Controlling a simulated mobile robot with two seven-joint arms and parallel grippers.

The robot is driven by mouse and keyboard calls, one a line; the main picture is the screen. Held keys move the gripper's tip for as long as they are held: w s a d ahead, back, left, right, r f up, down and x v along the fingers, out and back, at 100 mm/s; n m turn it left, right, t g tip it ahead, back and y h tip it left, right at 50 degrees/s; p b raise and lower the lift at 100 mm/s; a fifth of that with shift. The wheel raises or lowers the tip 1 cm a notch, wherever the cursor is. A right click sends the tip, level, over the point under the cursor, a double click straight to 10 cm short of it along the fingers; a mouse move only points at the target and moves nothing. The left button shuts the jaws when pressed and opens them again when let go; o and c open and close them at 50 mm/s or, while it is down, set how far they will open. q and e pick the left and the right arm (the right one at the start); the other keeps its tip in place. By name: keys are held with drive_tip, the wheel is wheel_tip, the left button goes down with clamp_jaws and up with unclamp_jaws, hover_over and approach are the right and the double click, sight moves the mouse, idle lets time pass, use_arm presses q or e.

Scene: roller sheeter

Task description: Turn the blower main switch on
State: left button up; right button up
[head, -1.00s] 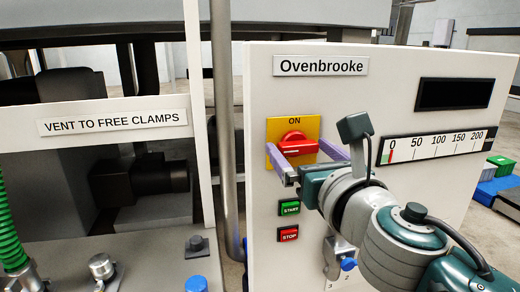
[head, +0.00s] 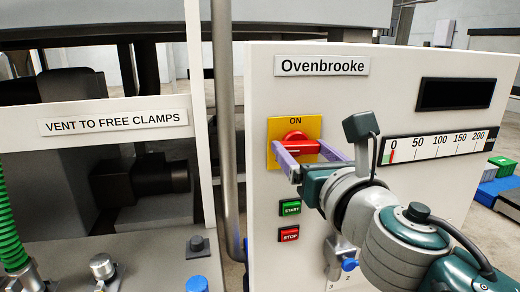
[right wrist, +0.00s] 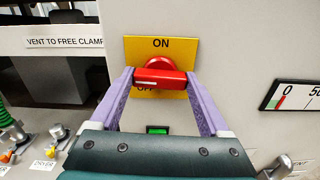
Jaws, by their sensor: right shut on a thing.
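The blower main switch is a red rotary handle (head: 294,144) on a yellow plate (head: 312,127) on the white panel. The plate reads ON at the top and OFF at the bottom. In the right wrist view the red handle (right wrist: 160,78) lies level, with a pale line at its left end, and it partly covers the OFF word. My right gripper (head: 300,147) is shut on the handle, with one lilac finger at each end; the fingers also show in the right wrist view (right wrist: 160,81). My left gripper is not in view.
Below the switch are a green START button (head: 290,208) and a red STOP button (head: 288,235). A dial scale (head: 438,146) and dark display (head: 455,94) are to the right. A grey vertical pipe (head: 225,130) stands left of the panel.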

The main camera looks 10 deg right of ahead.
drive_tip(key=m+b, duration=0.1)
drive_tip(key=m, duration=0.2)
drive_tip(key=shift+m, duration=0.4)
drive_tip(key=m, duration=0.4)
drive_tip(key=shift+f+m+b, duration=0.1)
drive_tip(key=shift+m+b, duration=0.2)
drive_tip(key=shift+b, duration=0.1)
drive_tip(key=m, duration=0.5)
drive_tip(key=shift+b, duration=0.4)
drive_tip(key=shift+m, duration=1.9)
drive_tip(key=o, duration=1.2)
drive_tip(key=shift+d, duration=0.1)
drive_tip(key=shift+s+d+b, duration=0.15)
drive_tip(key=shift+s+b, duration=0.5)
drive_tip(key=shift+s, duration=4.35)
